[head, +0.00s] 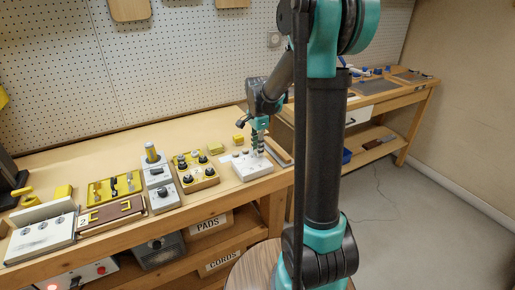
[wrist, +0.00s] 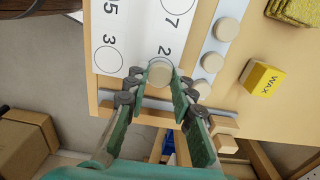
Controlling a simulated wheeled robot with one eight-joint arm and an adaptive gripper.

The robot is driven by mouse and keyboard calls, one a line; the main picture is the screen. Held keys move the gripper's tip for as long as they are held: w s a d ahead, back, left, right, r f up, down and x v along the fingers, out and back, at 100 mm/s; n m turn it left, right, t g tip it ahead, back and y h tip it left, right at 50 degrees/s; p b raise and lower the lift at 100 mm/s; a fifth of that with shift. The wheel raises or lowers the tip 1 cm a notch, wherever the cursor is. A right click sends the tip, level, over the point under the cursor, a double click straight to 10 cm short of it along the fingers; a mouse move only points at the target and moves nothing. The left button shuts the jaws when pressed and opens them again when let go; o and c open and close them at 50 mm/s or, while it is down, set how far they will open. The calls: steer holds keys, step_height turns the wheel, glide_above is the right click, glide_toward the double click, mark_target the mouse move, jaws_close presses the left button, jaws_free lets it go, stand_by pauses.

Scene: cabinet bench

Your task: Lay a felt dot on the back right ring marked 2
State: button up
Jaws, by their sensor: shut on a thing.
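My gripper (wrist: 158,88) is shut on a pale beige felt dot (wrist: 158,74), held between its two fingertips. The dot sits over the ring printed beside the number 2 and hides most of it; whether it touches the sheet I cannot tell. The white sheet (wrist: 128,38) also carries rings marked 3, 5 and 7, which look bare where they show. In the head view my gripper (head: 258,148) points down over the white board (head: 254,171) at the right part of the bench.
More felt dots (wrist: 226,29) lie in a row on a pale strip beside the sheet. A yellow WAX block (wrist: 262,78) and a yellow textured stack (wrist: 292,10) stand beyond it. Wooden blocks (wrist: 224,125) lie near the board's edge. Several fixtures (head: 160,185) fill the bench to the left.

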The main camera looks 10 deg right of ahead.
steer(key=shift+f, duration=0.25)
stand_by(0.4)
steer(key=o, duration=1)
steer(key=shift+o, duration=1.1)
steer(key=shift+r, duration=0.1)
steer(key=shift+r, duration=3.45)
steer(key=shift+s, duration=0.1)
